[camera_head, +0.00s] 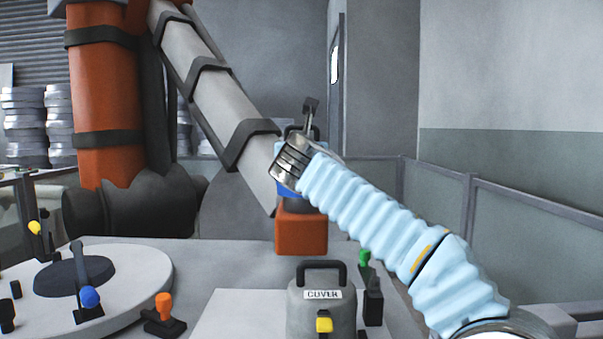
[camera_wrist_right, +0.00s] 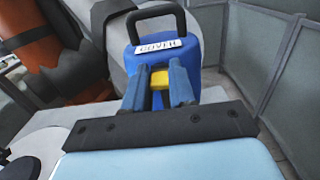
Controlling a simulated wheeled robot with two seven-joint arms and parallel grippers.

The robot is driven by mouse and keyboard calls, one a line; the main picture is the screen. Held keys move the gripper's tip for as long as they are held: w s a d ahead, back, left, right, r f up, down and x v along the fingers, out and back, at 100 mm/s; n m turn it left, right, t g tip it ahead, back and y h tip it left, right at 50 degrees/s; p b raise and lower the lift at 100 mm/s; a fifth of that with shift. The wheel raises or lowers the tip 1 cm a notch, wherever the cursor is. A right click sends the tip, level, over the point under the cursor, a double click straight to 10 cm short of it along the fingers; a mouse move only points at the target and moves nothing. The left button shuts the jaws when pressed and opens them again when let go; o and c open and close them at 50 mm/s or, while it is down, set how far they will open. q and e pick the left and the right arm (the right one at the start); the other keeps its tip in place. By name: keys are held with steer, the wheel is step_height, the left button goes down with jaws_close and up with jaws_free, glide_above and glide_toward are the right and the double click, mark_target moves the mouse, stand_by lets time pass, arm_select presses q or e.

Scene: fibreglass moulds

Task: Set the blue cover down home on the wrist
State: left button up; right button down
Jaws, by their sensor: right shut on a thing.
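The blue cover (camera_wrist_right: 199,45), with a black arched handle and a white label, fills the top middle of the right wrist view. My right gripper (camera_wrist_right: 159,74) is shut on the yellow tab (camera_wrist_right: 160,84) on its near side. In the head view the gripper (camera_head: 294,161) hides most of the blue cover (camera_head: 287,188). The cover is above an orange block (camera_head: 301,233), at the lower end of a big grey arm (camera_head: 232,108); I take this end as the wrist. A dark grey part shows between cover and block. I cannot tell whether the cover is seated. My left gripper is not in view.
A grey cover (camera_head: 310,313) labelled COVER, with a black handle and yellow tab, stands on the front bench. Beside it are a green-knobbed lever (camera_head: 373,300) and an orange-knobbed one (camera_head: 163,313). A round table (camera_head: 130,275) is at left. Low partition walls (camera_head: 530,232) stand at right.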

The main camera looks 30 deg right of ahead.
step_height(320, 180, down, 4)
steer(key=shift+f, duration=0.1)
steer(key=c, duration=0.9)
jaws_free()
steer(key=shift+c, duration=0.2)
steer(key=b+v, duration=0.2)
steer(key=v, duration=1)
steer(key=shift+s, duration=0.1)
